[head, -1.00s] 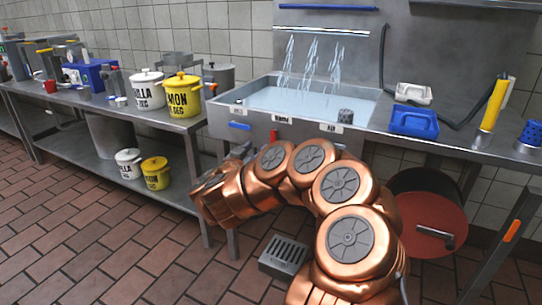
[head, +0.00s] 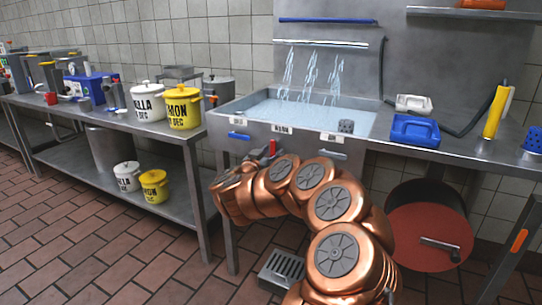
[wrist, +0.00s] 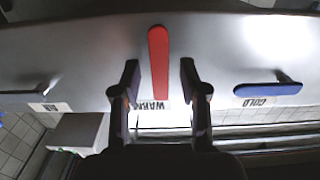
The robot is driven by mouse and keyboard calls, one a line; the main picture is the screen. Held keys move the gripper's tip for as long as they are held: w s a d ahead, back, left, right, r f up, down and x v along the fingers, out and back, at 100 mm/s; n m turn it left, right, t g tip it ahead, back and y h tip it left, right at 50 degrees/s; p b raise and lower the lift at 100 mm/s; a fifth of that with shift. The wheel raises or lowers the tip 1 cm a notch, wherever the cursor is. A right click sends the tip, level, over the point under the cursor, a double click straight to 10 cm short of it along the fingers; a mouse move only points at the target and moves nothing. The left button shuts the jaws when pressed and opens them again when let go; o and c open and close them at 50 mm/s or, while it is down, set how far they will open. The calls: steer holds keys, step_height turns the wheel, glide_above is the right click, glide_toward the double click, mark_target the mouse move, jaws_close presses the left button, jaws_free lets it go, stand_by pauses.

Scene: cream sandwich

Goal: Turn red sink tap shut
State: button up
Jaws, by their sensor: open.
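The red tap handle (wrist: 158,52) stands lengthwise in the wrist view, pointing straight up and down in the picture, above the upside-down WARM label (wrist: 152,106). It also shows in the head view (head: 272,148) on the sink front, just above my copper arm. My gripper (wrist: 159,68) is open, with one dark finger on each side of the red handle and a gap on both sides. In the head view my arm hides most of the gripper. Three streams of water (head: 310,68) fall into the full sink basin (head: 265,106).
A blue tray (head: 415,131) sits right of the sink. Yellow (head: 183,108) and white (head: 147,102) pots stand on the left counter.

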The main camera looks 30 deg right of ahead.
steer(key=shift+c, duration=0.2)
jaws_close()
stand_by(0.6)
